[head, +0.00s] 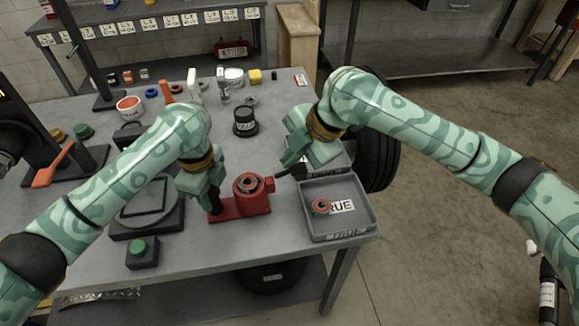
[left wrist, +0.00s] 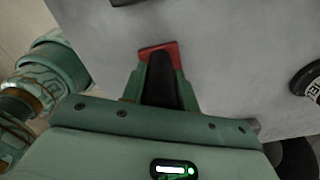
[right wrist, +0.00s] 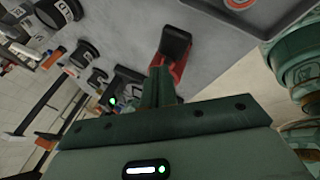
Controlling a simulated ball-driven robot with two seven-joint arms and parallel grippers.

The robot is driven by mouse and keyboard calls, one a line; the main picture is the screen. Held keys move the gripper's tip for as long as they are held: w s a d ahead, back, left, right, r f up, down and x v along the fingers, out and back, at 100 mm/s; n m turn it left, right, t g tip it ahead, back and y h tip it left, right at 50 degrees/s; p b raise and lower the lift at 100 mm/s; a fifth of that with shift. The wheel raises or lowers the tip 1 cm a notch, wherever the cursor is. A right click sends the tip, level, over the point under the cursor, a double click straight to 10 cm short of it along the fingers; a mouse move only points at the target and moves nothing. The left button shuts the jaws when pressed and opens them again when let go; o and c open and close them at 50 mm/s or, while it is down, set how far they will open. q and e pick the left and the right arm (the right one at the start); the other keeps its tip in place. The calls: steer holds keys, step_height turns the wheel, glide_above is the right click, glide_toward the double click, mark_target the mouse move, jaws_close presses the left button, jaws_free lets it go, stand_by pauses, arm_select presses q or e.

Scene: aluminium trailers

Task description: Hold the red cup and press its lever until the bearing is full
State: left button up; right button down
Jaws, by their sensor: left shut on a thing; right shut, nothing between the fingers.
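The red cup (head: 254,204) stands on the table's front part on a red base, with a ring-shaped bearing (head: 248,182) in its top. A short lever with a dark end (head: 283,174) sticks out from its right side. My left gripper (head: 214,196) is at the left end of the base, shut on the cup's black grip (left wrist: 160,78), with a red end showing beyond it in the left wrist view. My right gripper (head: 291,159) is shut and empty, just above the lever. In the right wrist view a black and red part (right wrist: 176,42) lies beyond its fingertips; contact is unclear.
A grey tray (head: 371,218) holding another reddish ring (head: 320,205) and a label stands right of the cup. A green-button box (head: 142,254) and a dark scale-like device (head: 120,229) are on the left. A black pot (head: 245,122) stands behind.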

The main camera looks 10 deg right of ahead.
steer(key=shift+a+r, duration=0.1)
steer(key=shift+r, duration=0.15)
steer(key=shift+r, duration=0.1)
steer(key=shift+a+r, duration=0.25)
steer(key=shift+r, duration=0.55)
steer(key=shift+a+r, duration=0.25)
steer(key=shift+r, duration=0.5)
steer(key=shift+a+r, duration=0.25)
steer(key=shift+r, duration=0.55)
stand_by(1.0)
steer(key=r, duration=0.1)
steer(key=a+r, duration=0.1)
steer(key=r, duration=0.1)
steer(key=shift+r, duration=0.3)
glide_above(283, 173)
steer(key=d, duration=0.1)
steer(key=shift+d+f, duration=0.2)
steer(key=shift+f, duration=4)
steer(key=shift+f, duration=0.15)
